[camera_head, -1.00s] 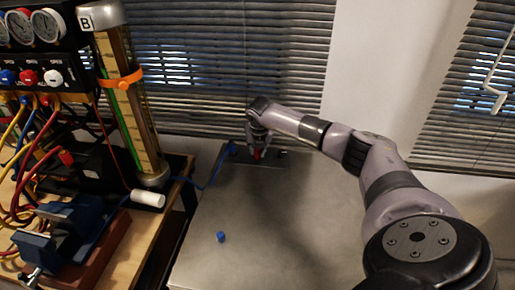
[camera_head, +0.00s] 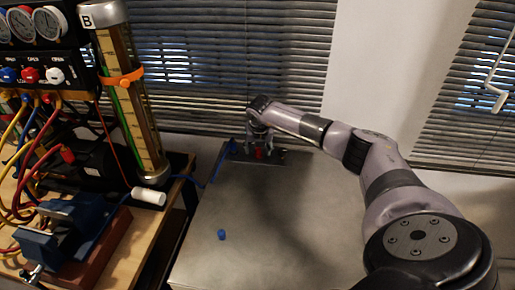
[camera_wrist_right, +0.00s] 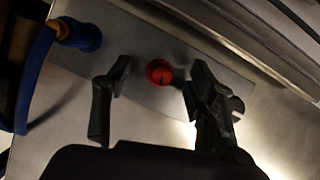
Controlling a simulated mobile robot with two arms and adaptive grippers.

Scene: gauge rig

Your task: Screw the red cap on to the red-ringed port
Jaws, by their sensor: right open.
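My right gripper (camera_head: 260,154) points down over the metal plate (camera_head: 225,165) at the back of the grey table. Its fingers are open, one on each side of the red cap (camera_wrist_right: 158,71). In the right wrist view the cap is seen from above, with a gap to the left finger and the right finger close beside it. The cap also shows small and red in the head view (camera_head: 259,154). The port and any red ring under it are hidden, so I cannot tell how far it is seated. My left gripper is not in view.
A blue fitting with a blue hose (camera_wrist_right: 84,36) stands left of the red cap. A blue cap (camera_head: 221,235) lies on the grey table (camera_head: 290,230). The gauge bench with a vise (camera_head: 62,232) is at the left.

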